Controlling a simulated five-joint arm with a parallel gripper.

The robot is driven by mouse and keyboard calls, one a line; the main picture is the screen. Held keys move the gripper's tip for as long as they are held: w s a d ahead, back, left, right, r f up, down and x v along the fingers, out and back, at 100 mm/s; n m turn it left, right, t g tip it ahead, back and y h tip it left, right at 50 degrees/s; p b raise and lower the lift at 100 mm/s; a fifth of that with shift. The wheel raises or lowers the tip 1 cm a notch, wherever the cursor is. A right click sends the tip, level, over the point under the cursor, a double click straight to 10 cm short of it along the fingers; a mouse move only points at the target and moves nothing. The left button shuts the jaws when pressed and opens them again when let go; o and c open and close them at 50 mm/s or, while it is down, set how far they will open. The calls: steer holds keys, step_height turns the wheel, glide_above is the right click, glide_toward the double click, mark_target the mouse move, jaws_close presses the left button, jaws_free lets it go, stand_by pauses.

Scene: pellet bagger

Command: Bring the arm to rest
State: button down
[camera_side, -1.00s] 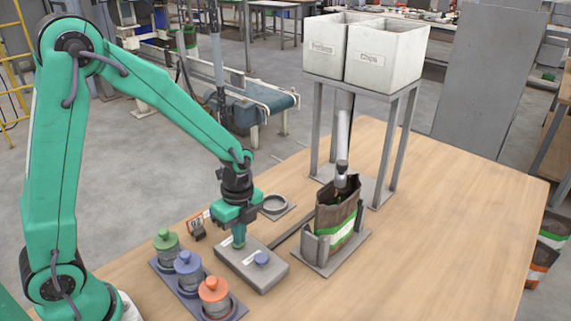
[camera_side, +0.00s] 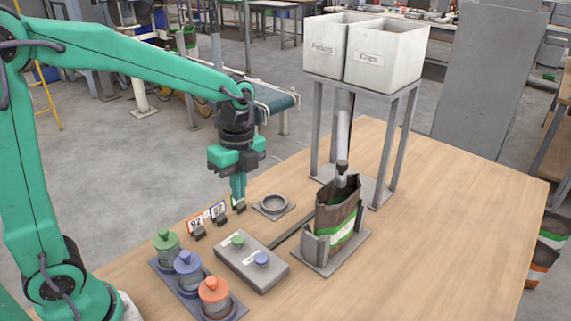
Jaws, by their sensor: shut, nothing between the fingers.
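My gripper (camera_side: 238,194) is shut and empty. It points down and hangs above the table, behind the grey button box in the picture. The grey box (camera_side: 243,272) has a green button (camera_side: 237,240) and a blue button (camera_side: 261,258) on top. The fingertips are apart from both buttons. They overlap in the picture with the small tag stands, and I cannot tell the exact gap to them.
Small number tags (camera_side: 206,218) and a ring on a plate (camera_side: 274,204) stand close by. A rack (camera_side: 243,311) holds three lidded weights. A brown bag (camera_side: 337,215) stands under the spout below two white bins (camera_side: 385,52). The right of the table is clear.

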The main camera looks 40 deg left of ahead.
steer(key=shift+r, duration=0.25)
steer(key=s+a+r+n+t, duration=0.1)
steer(key=s+r+n+t, duration=0.2)
steer(key=s+n, duration=0.3)
steer(key=s+a+r+n+t, duration=0.2)
steer(key=s+n, duration=0.5)
steer(key=n, duration=0.5)
steer(key=shift+a+r+t, duration=0.3)
steer(key=shift+r+t, duration=0.4)
steer(key=shift+r, duration=0.15)
